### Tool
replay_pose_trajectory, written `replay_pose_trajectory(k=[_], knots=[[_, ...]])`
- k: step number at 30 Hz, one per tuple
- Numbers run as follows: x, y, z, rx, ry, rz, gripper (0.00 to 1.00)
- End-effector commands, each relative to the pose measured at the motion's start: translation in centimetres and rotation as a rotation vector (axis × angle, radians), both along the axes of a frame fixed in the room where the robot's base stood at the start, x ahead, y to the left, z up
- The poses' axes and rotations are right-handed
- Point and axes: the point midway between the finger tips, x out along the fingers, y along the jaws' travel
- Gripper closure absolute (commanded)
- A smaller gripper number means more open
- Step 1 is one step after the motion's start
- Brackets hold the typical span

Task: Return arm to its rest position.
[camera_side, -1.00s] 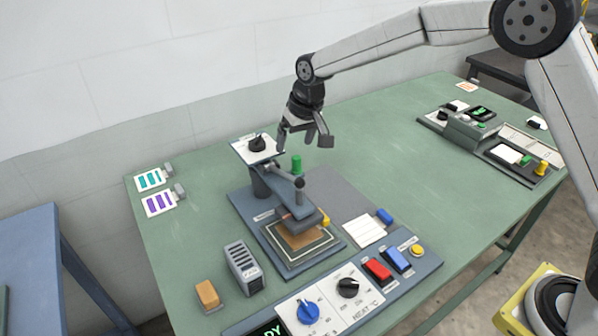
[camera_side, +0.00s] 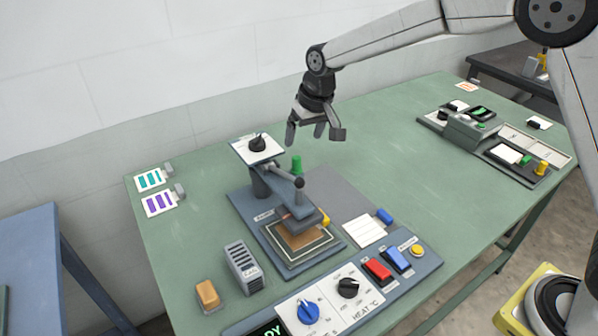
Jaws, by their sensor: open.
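My gripper (camera_side: 317,133) hangs in the air above the green table, fingers pointing down, open and empty. It is up and to the right of the press (camera_side: 290,215), near the press's dial plate (camera_side: 258,149), and appears apart from everything. The press has a blue-grey base with a brown square sheet (camera_side: 301,237) on its platen, partly under the raised-looking head. My arm reaches in from the upper right.
The control panel with a red button (camera_side: 377,269), blue button (camera_side: 398,259) and knobs lies at the front. A grey slotted block (camera_side: 243,267) and an orange block (camera_side: 207,295) stand left of it. Another device (camera_side: 470,130) sits at the back right. The middle-right table (camera_side: 420,185) is clear.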

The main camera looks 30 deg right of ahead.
Motion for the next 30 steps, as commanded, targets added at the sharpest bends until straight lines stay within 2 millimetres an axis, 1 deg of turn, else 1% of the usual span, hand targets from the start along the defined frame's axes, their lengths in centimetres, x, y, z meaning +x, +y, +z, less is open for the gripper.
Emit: replay_pose_trajectory(k=[5, 11, 17, 21, 27, 30], knots=[[-2.8, -2.2, -0.3, -0.015, -0.003, -0.006, 0.06], [-7.1, -4.8, -1.1, -0.035, -0.003, -0.009, 0.06], [-11.9, -7.2, -2.0, -0.054, -0.004, -0.010, 0.06], [-15.4, -8.6, -2.8, -0.067, -0.005, -0.010, 0.06], [-20.7, -10.3, -4.0, -0.082, -0.006, -0.009, 0.06], [-22.9, -10.8, -4.6, -0.089, -0.005, -0.007, 0.06]])
